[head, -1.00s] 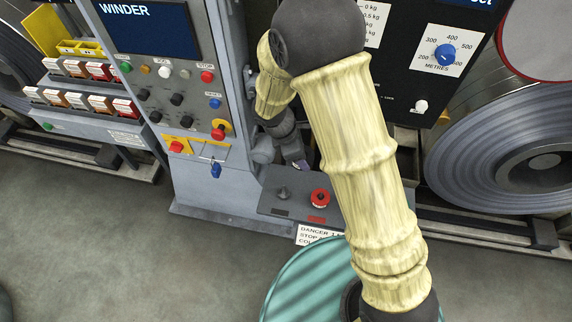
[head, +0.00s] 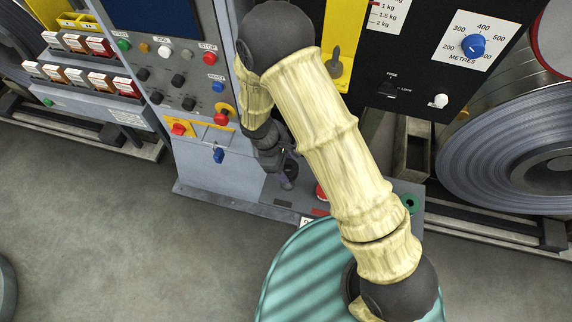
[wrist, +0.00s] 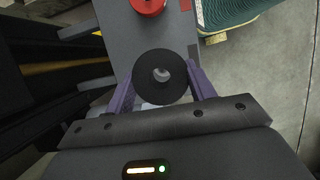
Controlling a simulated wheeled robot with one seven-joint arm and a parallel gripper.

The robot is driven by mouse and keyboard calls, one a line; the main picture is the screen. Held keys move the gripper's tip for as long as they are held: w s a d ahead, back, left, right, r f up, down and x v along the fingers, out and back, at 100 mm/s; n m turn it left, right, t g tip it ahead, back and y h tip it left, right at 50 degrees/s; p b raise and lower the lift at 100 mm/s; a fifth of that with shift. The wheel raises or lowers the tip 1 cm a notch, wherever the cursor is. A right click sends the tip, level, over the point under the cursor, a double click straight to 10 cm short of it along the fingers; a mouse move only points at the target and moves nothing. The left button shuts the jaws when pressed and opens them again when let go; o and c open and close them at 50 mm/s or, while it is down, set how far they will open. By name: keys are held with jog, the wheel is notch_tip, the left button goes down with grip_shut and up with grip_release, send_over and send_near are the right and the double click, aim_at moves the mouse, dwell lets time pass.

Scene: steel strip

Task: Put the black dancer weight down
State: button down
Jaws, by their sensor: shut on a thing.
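The black dancer weight (wrist: 150,88) is a dark disc with a central hole, seen between the two purple fingers of my gripper (wrist: 160,92) in the wrist view. My gripper is shut on it. In the head view my gripper (head: 288,172) is low over the left end of the grey shelf (head: 262,196), above a black label. Something grey shows in the disc's hole. I cannot tell whether the disc touches the shelf or sits around a peg. The red weight (wrist: 148,6) stands on the shelf beyond it, partly hidden by my arm in the head view.
A green weight (head: 411,202) is at the shelf's right end. The winder cabinet (head: 215,165) stands close on the left, with a control panel. A black panel with a blue metre dial (head: 473,46) rises behind. A green striped round object (head: 300,270) stands in front.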

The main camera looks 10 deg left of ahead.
jog(key=shift+w+f+b, duration=0.15)
jog(key=shift+f+b, duration=2.5)
jog(key=shift+f, duration=1.2)
jog(key=shift+f, duration=0.3)
jog(key=shift+c, duration=2.2)
grip_release()
jog(key=b+v, duration=0.1)
jog(key=v, duration=1.6)
jog(key=shift+r+b, duration=0.2)
jog(key=shift+b, duration=0.2)
jog(key=shift+a, duration=0.1)
